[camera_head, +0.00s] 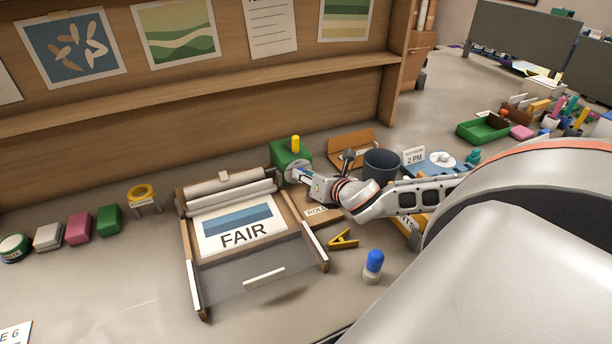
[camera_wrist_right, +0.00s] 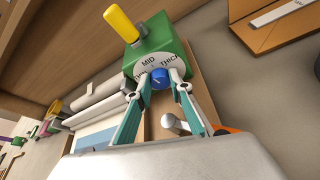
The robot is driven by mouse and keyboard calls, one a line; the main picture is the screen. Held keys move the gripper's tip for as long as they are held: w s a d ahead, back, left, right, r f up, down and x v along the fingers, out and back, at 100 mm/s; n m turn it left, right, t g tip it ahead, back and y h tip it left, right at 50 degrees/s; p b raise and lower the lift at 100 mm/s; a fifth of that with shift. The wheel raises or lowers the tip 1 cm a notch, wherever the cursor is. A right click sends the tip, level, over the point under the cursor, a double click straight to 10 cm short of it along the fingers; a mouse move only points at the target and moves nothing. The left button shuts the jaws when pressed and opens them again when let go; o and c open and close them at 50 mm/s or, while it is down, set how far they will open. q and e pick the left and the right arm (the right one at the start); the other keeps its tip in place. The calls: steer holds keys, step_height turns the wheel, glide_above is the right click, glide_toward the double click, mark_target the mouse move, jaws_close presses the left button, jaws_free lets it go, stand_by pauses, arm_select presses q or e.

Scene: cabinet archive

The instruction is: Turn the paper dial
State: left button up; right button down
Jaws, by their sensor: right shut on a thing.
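The paper dial is a blue knob (camera_wrist_right: 160,78) on a white plate marked MID and THICK, on the face of a green box (camera_wrist_right: 172,55) topped by a yellow handle (camera_wrist_right: 124,24). In the head view the green box (camera_head: 291,158) stands at the right end of the press rollers. My right gripper (camera_wrist_right: 160,84) has its two fingers closed around the blue knob. In the head view my right gripper (camera_head: 304,176) reaches the box's face from the right and partly hides the dial. My left gripper is not in view.
The wooden press frame (camera_head: 187,260) holds a sheet reading FAIR (camera_head: 240,224). The table's front left is mostly clear.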

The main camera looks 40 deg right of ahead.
steer(key=n+h, duration=0.2)
steer(key=n, duration=0.1)
steer(key=shift+w+a+r+g, duration=0.1)
steer(key=shift+w+a+g, duration=0.05)
steer(key=shift+a+g, duration=0.2)
steer(key=n+h, duration=0.2)
steer(key=n, duration=0.1)
steer(key=shift+a+n+g+h, duration=0.15)
steer(key=shift+n+g+h, duration=0.1)
steer(key=shift+n+h, duration=0.05)
stand_by(0.4)
steer(key=c, duration=2.1)
jaws_free()
steer(key=shift+w, duration=0.1)
steer(key=v, duration=1.2)
steer(key=shift+a, duration=0.1)
